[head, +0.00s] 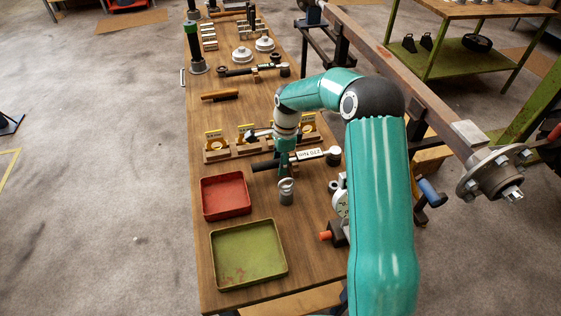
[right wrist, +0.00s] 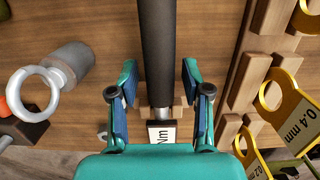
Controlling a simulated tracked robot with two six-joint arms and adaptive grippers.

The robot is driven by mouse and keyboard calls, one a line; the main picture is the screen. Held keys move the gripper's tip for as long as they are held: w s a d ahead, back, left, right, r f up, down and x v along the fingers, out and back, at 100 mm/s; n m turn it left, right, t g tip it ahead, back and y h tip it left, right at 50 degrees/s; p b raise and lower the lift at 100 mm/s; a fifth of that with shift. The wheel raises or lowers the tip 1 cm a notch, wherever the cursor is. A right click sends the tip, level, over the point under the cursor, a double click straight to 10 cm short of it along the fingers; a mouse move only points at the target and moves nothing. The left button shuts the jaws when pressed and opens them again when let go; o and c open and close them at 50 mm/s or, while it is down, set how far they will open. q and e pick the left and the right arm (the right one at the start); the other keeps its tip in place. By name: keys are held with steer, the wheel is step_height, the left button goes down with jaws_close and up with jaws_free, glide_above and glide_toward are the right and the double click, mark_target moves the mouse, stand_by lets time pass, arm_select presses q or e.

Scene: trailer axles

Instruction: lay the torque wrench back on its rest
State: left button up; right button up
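The torque wrench, with a black handle (right wrist: 157,50) and a white label reading "270 Nm" (head: 311,155), lies across the table under my right gripper (head: 284,172). In the right wrist view its shaft sits between two small wooden blocks of a rest (right wrist: 146,113). The right gripper's fingers (right wrist: 160,95) stand apart on either side of the wrench, with a visible gap on both sides. In the head view my gripper hides part of the wrench and most of the rest. My left gripper is in neither view.
A wooden rack with yellow gauges (head: 215,141) lies just behind the wrench. A grey cylinder with a ring (head: 286,192) stands in front. A red tray (head: 225,196) and a green tray (head: 248,252) are nearer. A second wrench (head: 250,70) lies farther back.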

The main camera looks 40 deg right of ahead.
steer(key=shift+r, duration=0.15)
step_height(320, 180, up, 12)
steer(key=d, duration=0.1)
steer(key=shift+s, duration=0.25)
stand_by(0.3)
steer(key=shift+f, duration=0.2)
